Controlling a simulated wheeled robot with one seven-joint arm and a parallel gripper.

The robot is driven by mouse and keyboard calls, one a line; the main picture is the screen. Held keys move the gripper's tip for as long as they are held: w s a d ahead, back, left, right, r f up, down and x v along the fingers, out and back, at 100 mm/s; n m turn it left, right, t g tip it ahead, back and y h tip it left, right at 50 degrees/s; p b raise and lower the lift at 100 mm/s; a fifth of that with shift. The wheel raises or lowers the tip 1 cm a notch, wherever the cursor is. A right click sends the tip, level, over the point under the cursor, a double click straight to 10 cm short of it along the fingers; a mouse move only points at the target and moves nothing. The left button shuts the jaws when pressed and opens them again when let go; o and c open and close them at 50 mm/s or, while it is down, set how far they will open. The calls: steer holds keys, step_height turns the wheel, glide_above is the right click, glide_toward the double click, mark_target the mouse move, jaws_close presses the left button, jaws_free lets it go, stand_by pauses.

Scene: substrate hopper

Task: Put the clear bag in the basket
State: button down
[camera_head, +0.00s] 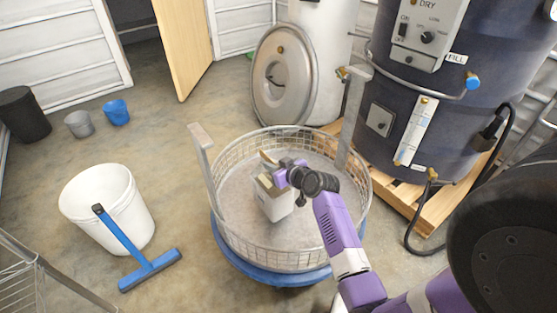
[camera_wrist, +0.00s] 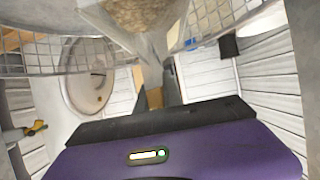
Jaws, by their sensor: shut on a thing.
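The wire mesh basket (camera_head: 240,255) is round, with two upright metal posts, and stands on a blue round base in the middle of the head view. Its mesh wall (camera_wrist: 40,58) also shows in the wrist view. My gripper (camera_head: 268,170) is over the inside of the basket, shut on the top of the clear bag (camera_head: 276,205). The bag hangs below the fingers, within the basket's rim. In the wrist view the bag (camera_wrist: 140,12) shows tan, grainy contents at the top edge. I cannot tell whether its bottom touches the basket floor.
A white bucket (camera_head: 85,192) and a blue squeegee (camera_head: 145,268) are at the left. Small blue (camera_head: 117,113) and grey (camera_head: 79,124) buckets stand farther back. A dark drum (camera_head: 430,100) on a wooden pallet (camera_head: 425,208) is close at the right.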

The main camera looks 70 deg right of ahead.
steer(key=shift+f+b, duration=0.35)
steer(key=shift+f, duration=1.05)
steer(key=c, duration=1.5)
jaws_free()
steer(key=shift+f, duration=0.2)
steer(key=shift+r, duration=0.1)
